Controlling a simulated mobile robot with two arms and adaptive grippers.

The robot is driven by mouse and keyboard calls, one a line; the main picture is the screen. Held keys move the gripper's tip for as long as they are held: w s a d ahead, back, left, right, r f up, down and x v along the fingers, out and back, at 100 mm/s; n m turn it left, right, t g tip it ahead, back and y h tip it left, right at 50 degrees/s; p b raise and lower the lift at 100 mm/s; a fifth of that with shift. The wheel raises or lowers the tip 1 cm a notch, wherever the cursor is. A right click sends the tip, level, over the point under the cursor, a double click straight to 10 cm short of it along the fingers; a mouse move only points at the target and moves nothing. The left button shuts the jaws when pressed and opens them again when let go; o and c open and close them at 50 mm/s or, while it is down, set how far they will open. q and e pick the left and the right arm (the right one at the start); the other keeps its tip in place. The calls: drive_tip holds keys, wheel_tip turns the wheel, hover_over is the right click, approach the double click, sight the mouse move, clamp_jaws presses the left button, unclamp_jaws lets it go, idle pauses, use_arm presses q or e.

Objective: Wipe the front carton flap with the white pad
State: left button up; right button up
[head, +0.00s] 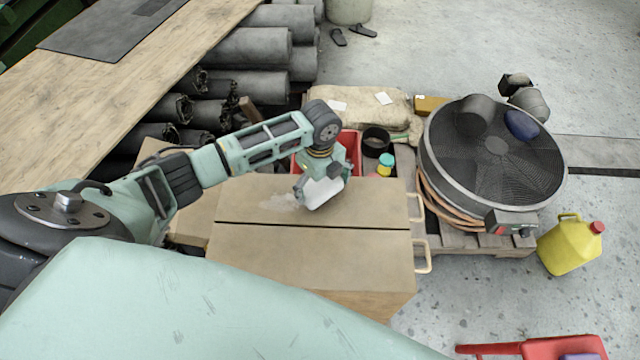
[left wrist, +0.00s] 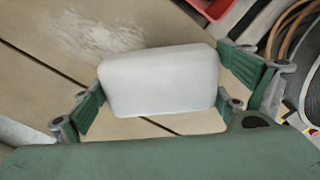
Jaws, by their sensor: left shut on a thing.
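The closed carton (head: 235,258) has two brown top flaps that meet at a dark seam. The front flap (head: 330,255) is bare and clear. A pale dusty smudge (head: 280,202) lies on the back flap (head: 245,190), and it also shows in the left wrist view (left wrist: 95,35). My left gripper (head: 320,180) is shut on the white pad (head: 323,193), which is over the back flap, right of the smudge. In the left wrist view, green fingers hold the pad (left wrist: 160,80) from both sides. I cannot tell whether the pad touches the flap. My right gripper is not in view.
A red crate (head: 356,148) stands just behind the carton. Rolls (head: 250,48) and a wooden table (head: 90,80) are at back left. Handles (head: 421,255) stick out at the carton's right.

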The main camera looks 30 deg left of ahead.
use_arm(q)
drive_tip(key=shift+f+b, duration=0.55)
drive_tip(key=shift+f, duration=0.45)
idle(0.4)
drive_tip(key=shift+a, duration=0.1)
